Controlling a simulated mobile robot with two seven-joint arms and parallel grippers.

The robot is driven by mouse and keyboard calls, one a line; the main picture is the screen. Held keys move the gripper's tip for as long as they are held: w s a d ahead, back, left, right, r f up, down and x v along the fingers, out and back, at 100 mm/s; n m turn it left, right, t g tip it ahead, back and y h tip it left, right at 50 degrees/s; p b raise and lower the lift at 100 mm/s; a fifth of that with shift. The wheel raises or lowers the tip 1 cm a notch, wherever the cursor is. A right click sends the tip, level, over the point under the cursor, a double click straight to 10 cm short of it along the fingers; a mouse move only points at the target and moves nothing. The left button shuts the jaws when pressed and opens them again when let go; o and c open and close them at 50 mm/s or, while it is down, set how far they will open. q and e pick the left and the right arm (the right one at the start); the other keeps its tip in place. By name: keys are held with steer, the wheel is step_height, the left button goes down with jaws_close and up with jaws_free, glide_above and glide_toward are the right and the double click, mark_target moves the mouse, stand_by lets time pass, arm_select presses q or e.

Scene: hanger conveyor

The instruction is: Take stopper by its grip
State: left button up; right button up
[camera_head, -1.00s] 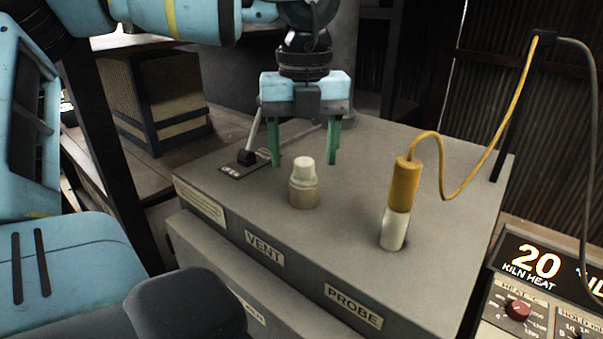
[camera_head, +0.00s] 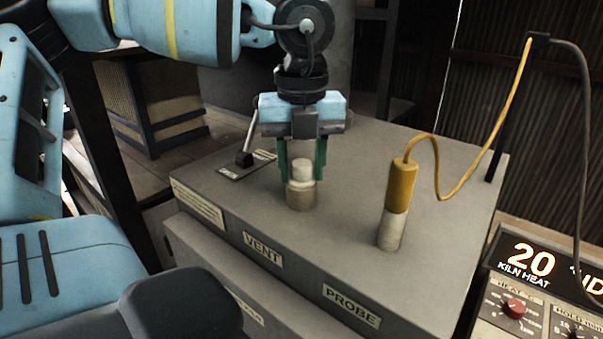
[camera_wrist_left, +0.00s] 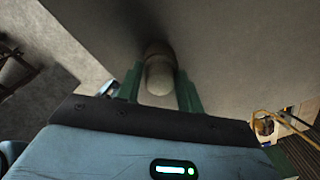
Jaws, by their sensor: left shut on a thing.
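The stopper (camera_head: 302,171) is a pale, cream-coloured plug standing upright in a tan collar (camera_head: 301,196) on top of the grey kiln box, behind the VENT label. My left gripper (camera_head: 302,178) comes down from above with its green fingers on either side of the stopper's upper part. It is shut on the stopper. In the left wrist view the pale stopper (camera_wrist_left: 159,76) shows between the two green fingers. My right gripper is not in view.
A yellow-and-white probe (camera_head: 400,195) with a yellow cable stands to the right on the kiln box (camera_head: 345,240). A lever (camera_head: 248,140) stands close by on the left. A control panel (camera_head: 545,285) reading 20 KILN HEAT is at the lower right.

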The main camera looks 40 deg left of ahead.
mark_target(303, 163)
arm_select(q)
steer(key=shift+r, duration=0.15)
step_height(303, 163, up, 10)
steer(key=shift+f+b, duration=0.1)
steer(key=shift+b, duration=0.35)
steer(key=shift+d, duration=0.1)
